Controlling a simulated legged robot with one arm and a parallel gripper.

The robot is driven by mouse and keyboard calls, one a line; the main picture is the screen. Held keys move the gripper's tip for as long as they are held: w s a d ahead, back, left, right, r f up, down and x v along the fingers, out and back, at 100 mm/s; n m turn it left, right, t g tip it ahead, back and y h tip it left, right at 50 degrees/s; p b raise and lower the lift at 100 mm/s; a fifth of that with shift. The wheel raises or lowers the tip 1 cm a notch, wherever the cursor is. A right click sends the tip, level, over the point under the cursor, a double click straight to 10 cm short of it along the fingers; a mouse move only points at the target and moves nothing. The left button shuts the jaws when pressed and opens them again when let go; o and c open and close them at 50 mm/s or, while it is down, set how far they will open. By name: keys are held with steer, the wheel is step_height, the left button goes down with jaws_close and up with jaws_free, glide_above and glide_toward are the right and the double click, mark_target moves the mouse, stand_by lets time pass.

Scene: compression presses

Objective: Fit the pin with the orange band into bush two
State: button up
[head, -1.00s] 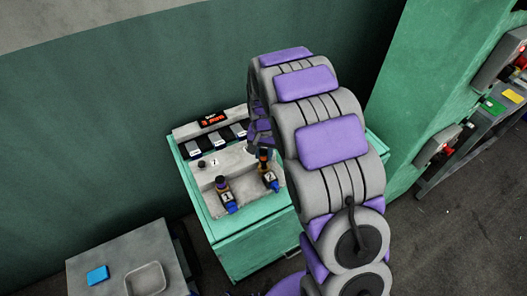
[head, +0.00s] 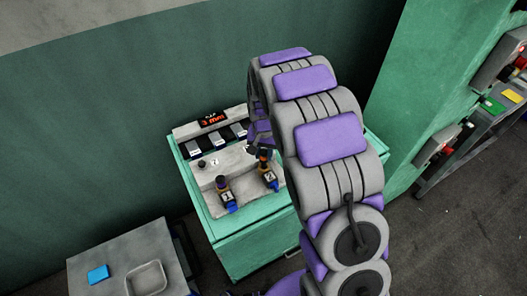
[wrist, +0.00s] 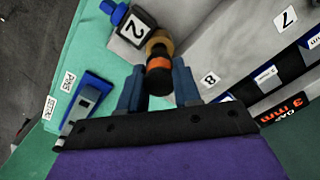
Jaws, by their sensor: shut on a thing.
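My gripper (wrist: 158,88) is shut on the pin with the orange band (wrist: 158,66), a dark pin held between two blue-grey fingers. The pin's lower end meets the brass bush two (wrist: 158,40), beside the block marked 2 (wrist: 133,28). I cannot tell how deep the pin sits in the bush. In the head view, the block marked 2 (head: 270,177) is at the right of the pale fixture, and the pin (head: 264,155) shows just above it, partly hidden by my gripper.
A second station marked 1 (head: 227,197) stands to the left and has a dark-topped post. A display reading 3 mm (head: 211,120) and several labelled slots are behind. A grey side table (head: 110,262) holds a blue block (head: 98,274) and an empty tray (head: 146,278).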

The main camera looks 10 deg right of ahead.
mark_target(264, 160)
steer(key=shift+f, duration=2)
steer(key=o, duration=1.1)
steer(key=shift+o, duration=0.2)
steer(key=shift+r, duration=0.1)
step_height(264, 160, up, 17)
steer(key=p, duration=0.3)
steer(key=shift+w, duration=0.15)
steer(key=s+d+r+n, duration=0.1)
steer(key=s+r, duration=0.1)
steer(key=s, duration=1)
steer(key=s+d+r+n+g, duration=0.1)
steer(key=s+d+r, duration=0.1)
steer(key=s, duration=1.1)
steer(key=s+d+r+n, duration=0.2)
steer(key=s+r, duration=0.1)
steer(key=s, duration=0.9)
steer(key=shift+s+g, duration=0.3)
steer(key=shift+s, duration=0.1)
